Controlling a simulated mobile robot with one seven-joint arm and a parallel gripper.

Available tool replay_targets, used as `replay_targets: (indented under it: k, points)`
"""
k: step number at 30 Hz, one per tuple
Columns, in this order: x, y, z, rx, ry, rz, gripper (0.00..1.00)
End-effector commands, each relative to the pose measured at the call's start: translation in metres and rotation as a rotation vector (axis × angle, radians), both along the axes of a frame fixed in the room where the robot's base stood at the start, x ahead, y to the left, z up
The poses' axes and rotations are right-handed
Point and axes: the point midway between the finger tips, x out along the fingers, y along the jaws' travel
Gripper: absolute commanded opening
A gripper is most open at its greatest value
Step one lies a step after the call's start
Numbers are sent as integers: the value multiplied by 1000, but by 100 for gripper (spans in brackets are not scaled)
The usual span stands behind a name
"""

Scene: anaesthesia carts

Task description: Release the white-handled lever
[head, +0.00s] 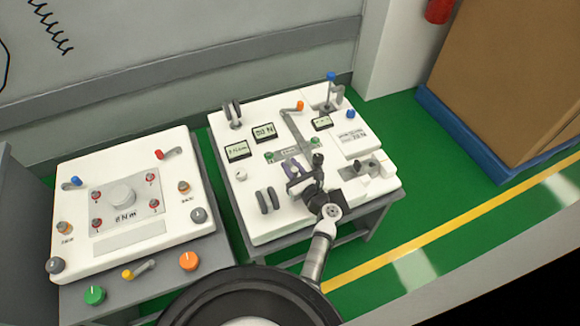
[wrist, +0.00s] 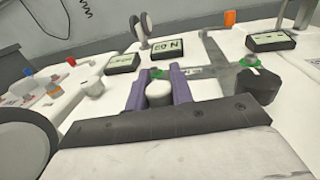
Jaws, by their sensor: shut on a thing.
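In the wrist view, a short white cylindrical handle (wrist: 158,94) stands between the two purple fingers of my gripper (wrist: 159,86). The fingers are shut on it, one on each side. I take it to be the handle of the white-handled lever; the rest of that lever is hidden by the fingers and the dark gripper body. In the head view, my gripper (head: 291,166) is low over the middle of the right cart's white panel (head: 257,222), and the white handle cannot be made out there.
A blue-topped lever (head: 331,77) stands at the back. The left cart (head: 65,199) carries several knobs and levers. Green floor lies to the right.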

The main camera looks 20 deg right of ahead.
Motion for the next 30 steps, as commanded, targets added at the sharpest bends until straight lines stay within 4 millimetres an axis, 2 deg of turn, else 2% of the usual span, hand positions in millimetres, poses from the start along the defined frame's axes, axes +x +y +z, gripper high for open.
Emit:
replay_targets:
  k: [8, 9, 14, 23, 26, 30]
  points:
    - [1, 0, 1, 0, -1, 3, 0]
    - [1, 0, 1, 0, -1, 3, 24]
    - [1, 0, 1, 0, -1, 3, 45]
    - [-1, 0, 0, 1, 0, 2, 45]
    - [-9, -2, -1, 0, 1, 1, 45]
    - [-33, -7, -3, -1, 2, 0, 45]
